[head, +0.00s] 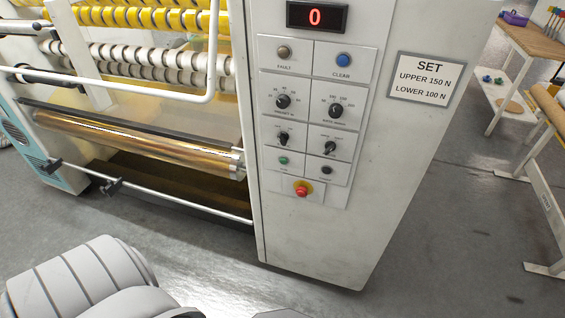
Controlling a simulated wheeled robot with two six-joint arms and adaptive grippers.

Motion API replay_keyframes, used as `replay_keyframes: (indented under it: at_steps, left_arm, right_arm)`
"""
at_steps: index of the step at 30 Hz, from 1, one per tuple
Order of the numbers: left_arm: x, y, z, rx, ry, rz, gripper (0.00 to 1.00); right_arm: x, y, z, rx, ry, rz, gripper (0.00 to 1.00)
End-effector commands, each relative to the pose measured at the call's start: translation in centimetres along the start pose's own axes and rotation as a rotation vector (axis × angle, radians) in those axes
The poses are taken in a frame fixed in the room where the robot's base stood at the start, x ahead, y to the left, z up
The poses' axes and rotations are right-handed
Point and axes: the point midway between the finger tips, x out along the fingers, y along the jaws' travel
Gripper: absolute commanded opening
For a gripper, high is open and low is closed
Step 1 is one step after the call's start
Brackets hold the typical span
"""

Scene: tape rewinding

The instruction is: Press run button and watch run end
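The machine's control panel (305,120) faces me on a pale cabinet. A small green button (284,160) sits low on its left side; its label is too small to read, so I cannot confirm it is the run button. A black button (326,170) is to its right. The red display (316,16) reads 0. The fault lamp (284,52) looks dull, and the clear button (343,60) is blue. Neither gripper is in view; only part of my arm shows at the bottom left.
Left of the cabinet are white guard rails (170,98), a gold roll (140,145) and rows of reels. A sign (424,79) reads upper 150 N, lower 100 N. A wooden workbench (532,38) and a rack stand at right. The grey floor before the cabinet is clear.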

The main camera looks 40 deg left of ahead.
Motion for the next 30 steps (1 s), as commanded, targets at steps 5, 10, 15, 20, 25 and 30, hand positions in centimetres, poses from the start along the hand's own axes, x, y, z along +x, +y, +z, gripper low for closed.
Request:
replay_keyframes:
  at_steps: [5, 10, 15, 20, 25, 30]
  left_arm:
    - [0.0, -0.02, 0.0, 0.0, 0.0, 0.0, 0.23]
    - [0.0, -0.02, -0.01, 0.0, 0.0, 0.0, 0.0]
    - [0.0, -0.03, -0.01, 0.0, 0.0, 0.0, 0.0]
    - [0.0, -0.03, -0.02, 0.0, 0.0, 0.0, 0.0]
    - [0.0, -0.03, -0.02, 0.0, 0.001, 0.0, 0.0]
    - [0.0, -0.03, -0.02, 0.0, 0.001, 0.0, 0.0]
  right_arm:
    - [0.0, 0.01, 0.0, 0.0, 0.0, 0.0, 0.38]
    - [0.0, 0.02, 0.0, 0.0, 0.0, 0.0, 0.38]
    - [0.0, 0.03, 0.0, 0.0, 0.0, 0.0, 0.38]
    - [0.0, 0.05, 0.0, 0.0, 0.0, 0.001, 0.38]
    - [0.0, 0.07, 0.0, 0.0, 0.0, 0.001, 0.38]
    - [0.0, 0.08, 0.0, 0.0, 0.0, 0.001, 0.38]
